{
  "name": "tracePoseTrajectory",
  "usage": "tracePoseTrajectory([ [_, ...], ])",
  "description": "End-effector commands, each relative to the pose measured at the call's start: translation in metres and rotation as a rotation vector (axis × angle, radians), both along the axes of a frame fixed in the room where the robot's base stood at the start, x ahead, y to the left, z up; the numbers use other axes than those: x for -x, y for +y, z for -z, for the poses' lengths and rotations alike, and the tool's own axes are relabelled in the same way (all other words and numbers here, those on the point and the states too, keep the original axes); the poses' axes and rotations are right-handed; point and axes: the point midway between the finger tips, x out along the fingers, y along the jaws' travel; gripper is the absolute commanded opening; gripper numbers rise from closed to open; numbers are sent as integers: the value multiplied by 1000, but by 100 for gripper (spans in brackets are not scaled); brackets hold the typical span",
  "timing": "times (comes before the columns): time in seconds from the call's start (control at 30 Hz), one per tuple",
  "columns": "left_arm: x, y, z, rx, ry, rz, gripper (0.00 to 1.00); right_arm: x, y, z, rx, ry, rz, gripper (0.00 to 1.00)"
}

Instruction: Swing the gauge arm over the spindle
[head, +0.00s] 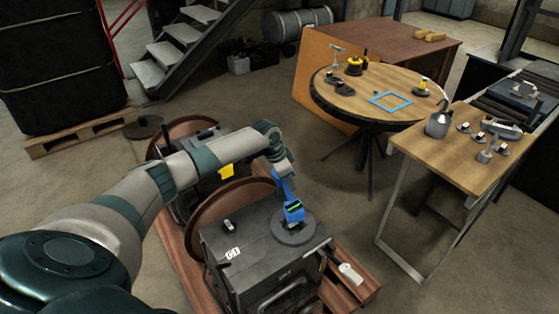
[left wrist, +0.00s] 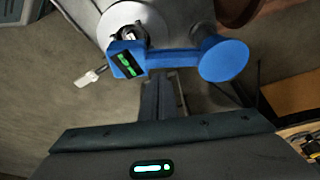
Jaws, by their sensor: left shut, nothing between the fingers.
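The blue gauge arm (head: 284,188) is on the dark machine (head: 255,250). Its gauge head (head: 294,211) has a green-lit display and appears over the grey round plate (head: 294,232). In the left wrist view the bar (left wrist: 175,60) runs from a round blue end (left wrist: 223,60) to the gauge head (left wrist: 127,61), which overlaps the ringed hub (left wrist: 132,33) at the plate's middle. The spindle is mostly hidden there. My left gripper (head: 284,168) is shut and empty, also seen in the left wrist view (left wrist: 162,78), its fingertips close beside the bar; contact cannot be told. My right gripper is out of view.
A white tag (head: 350,273) hangs at the machine's right side. Brown wheels (head: 243,205) stand behind and left. A round table (head: 350,92) and a wooden bench (head: 440,155) with parts stand to the right, with open floor between.

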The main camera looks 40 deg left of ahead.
Motion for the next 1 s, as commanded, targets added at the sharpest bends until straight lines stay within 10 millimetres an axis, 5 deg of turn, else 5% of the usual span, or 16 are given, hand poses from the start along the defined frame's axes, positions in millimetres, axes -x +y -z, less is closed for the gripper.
tracePoseTrajectory([
  [0.6,30,21,-111,2,-5,2,0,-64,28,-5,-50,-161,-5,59],
  [1.0,36,25,-131,3,-3,2,0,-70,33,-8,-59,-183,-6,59],
])
